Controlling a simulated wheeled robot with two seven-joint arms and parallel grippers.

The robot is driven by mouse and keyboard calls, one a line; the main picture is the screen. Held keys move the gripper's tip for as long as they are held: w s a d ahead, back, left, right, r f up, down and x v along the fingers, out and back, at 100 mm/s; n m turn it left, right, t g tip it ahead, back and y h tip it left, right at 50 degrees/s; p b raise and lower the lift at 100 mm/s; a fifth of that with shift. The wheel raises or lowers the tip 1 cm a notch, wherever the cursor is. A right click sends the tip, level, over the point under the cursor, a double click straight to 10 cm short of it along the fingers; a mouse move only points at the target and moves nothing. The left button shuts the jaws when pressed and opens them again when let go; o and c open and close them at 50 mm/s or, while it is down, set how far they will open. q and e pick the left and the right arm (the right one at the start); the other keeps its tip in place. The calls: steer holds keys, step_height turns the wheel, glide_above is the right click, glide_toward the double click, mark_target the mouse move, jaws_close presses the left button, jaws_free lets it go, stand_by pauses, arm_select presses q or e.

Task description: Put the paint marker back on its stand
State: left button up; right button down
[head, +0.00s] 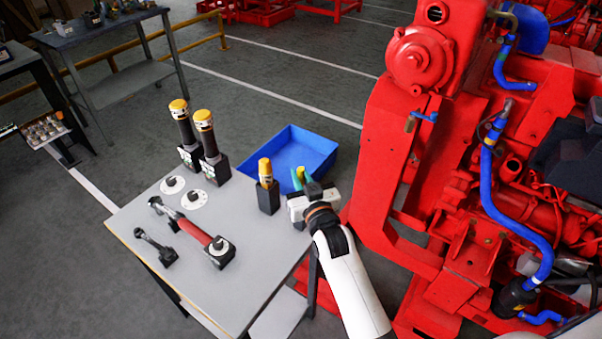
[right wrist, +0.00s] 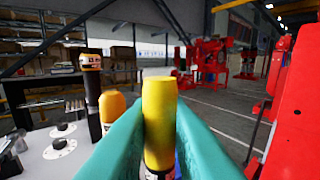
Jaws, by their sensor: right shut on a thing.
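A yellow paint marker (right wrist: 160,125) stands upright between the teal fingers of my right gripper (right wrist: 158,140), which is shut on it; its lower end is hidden. In the head view my right gripper (head: 306,186) is at the table's right edge, beside a blue bin, and only a little of the marker shows. Left of it, a black block (head: 268,200) on the table holds an upright orange-yellow capped piece (head: 265,170); this piece also shows in the right wrist view (right wrist: 112,106). I cannot tell which holder is the marker's stand. My left gripper is not in view.
The grey table (head: 255,255) carries two tall black tools with yellow tops (head: 206,140), two white discs (head: 194,199), a red-handled tool (head: 195,232) and a small black tool (head: 155,246). The blue bin (head: 312,148) lies behind the gripper. A red engine (head: 400,150) stands close on the right.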

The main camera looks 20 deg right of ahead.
steer(key=shift+f+b, duration=2)
steer(key=shift+f, duration=1.6)
steer(key=shift+p, duration=0.4)
steer(key=shift+f+b, duration=0.75)
steer(key=shift+f, duration=0.35)
steer(key=c, duration=1.3)
jaws_free()
steer(key=shift+s, duration=0.15)
steer(key=s, duration=1.1)
steer(key=shift+s+d+b, duration=0.2)
steer(key=shift+s+b, duration=0.2)
